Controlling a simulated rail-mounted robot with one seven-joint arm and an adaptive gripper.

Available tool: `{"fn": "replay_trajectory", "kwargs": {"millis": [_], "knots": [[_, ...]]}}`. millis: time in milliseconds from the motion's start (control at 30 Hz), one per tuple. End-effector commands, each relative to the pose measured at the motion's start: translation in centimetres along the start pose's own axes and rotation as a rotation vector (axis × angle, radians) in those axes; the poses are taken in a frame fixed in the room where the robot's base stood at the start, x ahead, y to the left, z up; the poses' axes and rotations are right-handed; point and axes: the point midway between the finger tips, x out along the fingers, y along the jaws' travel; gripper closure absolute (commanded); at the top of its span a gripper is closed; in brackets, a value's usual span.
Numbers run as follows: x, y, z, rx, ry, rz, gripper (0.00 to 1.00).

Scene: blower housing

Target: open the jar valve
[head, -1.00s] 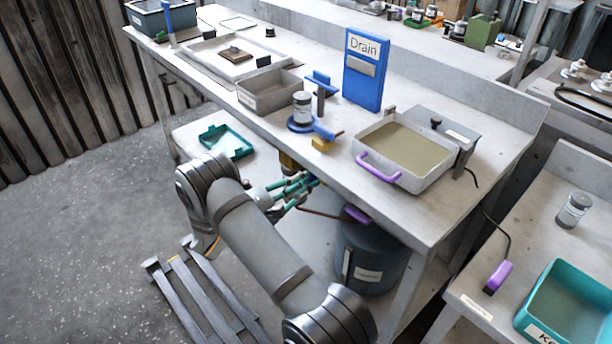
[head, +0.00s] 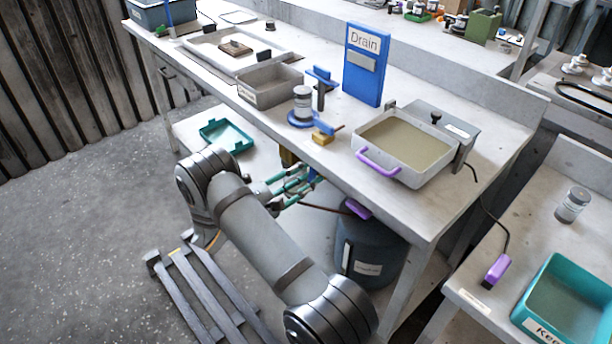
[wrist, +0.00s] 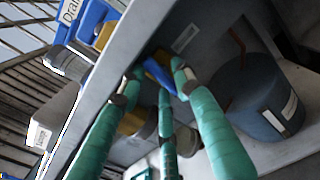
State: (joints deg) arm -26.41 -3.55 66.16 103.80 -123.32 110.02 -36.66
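My gripper (wrist: 160,70) has teal-wrapped fingers and reaches under the front edge of the bench. A blue lever (wrist: 159,76) lies between its fingertips in the wrist view. The fingers stand apart around it; I cannot tell whether they touch it. A brass-coloured fitting (wrist: 132,122) is beside the lever, partly behind the fingers. In the head view my gripper (head: 306,180) is below the bench edge, near the brass fitting (head: 287,158). Above on the bench, a grey labelled jar (head: 302,100) stands on a blue round holder (head: 301,120).
The bench front edge (wrist: 130,60) is close to my fingers. A dark drum (head: 368,252) with a purple handle stands under the bench. A blue Drain sign (head: 364,75) and a purple-handled tray (head: 405,150) are on top. Open floor lies left.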

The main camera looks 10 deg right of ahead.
Motion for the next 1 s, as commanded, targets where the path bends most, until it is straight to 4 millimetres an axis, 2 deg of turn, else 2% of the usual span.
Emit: {"fn": "replay_trajectory", "kwargs": {"millis": [367,467,800,1000], "knots": [[-0.4,0.1,0.0,0.002,0.000,0.002,0.64],[-1.7,0.2,0.0,0.002,0.000,0.005,0.64],[-8.7,0.1,0.0,0.002,0.001,0.004,0.64],[-11.3,0.1,0.0,0.002,0.000,0.001,0.64]]}}
